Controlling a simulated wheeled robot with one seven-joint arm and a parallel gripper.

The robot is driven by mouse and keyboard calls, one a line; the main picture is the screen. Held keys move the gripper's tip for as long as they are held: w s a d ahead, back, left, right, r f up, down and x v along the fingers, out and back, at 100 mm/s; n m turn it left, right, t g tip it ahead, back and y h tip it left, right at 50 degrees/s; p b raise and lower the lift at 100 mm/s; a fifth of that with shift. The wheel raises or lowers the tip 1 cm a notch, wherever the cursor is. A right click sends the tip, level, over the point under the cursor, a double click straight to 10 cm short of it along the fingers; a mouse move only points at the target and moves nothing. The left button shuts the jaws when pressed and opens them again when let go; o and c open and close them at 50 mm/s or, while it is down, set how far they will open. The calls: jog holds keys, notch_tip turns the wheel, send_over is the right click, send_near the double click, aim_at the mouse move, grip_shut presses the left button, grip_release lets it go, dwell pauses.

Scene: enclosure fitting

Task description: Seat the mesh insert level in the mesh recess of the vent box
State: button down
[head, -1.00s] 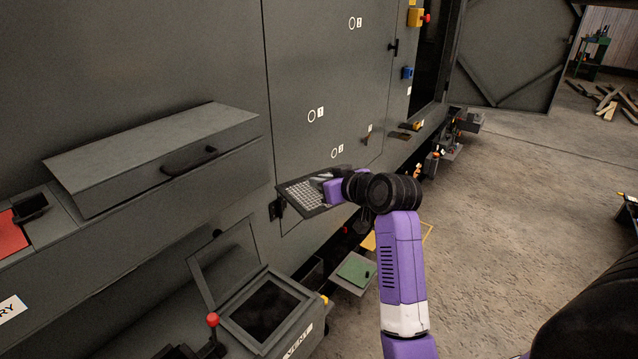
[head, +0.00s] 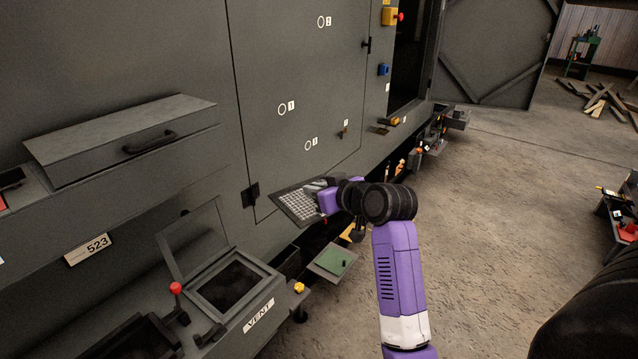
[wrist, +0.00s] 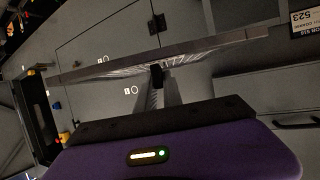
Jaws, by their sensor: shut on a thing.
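The mesh insert (head: 296,207) is a dark-framed panel with a pale grid, held tilted in front of the grey cabinet. My gripper (head: 318,187) is shut on it at its right side. In the wrist view the insert (wrist: 200,50) shows nearly edge-on across the picture, with my gripper (wrist: 157,80) at its middle. The vent box (head: 262,298), labelled VENT, stands at the lower left with its lid (head: 193,237) raised. Its dark square opening (head: 228,287) is empty, and the insert is above and to the right of it, well apart.
A red-knobbed lever (head: 176,289) stands at the box's left, beside another dark opening (head: 142,341). A yellow knob (head: 299,288) is at its right. A green plate (head: 335,260) lies low beneath the insert. A handled drawer (head: 120,140) juts out above.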

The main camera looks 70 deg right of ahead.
jog(key=w+a+f+n+y, duration=0.1)
jog(key=a+f+n+y, duration=0.1)
jog(key=a+f, duration=0.7)
jog(key=w+a+f+n+t+y, duration=0.1)
jog(key=a+f, duration=0.8)
jog(key=a, duration=0.9)
jog(key=w+a+f+n+t+y, duration=0.1)
jog(key=a+f+n+y, duration=0.2)
jog(key=a+f, duration=0.5)
jog(key=a, duration=0.6)
jog(key=shift+a+f+y, duration=0.2)
jog(key=shift+f+y, duration=0.1)
jog(key=shift+f, duration=0.1)
jog(key=shift+a, duration=0.1)
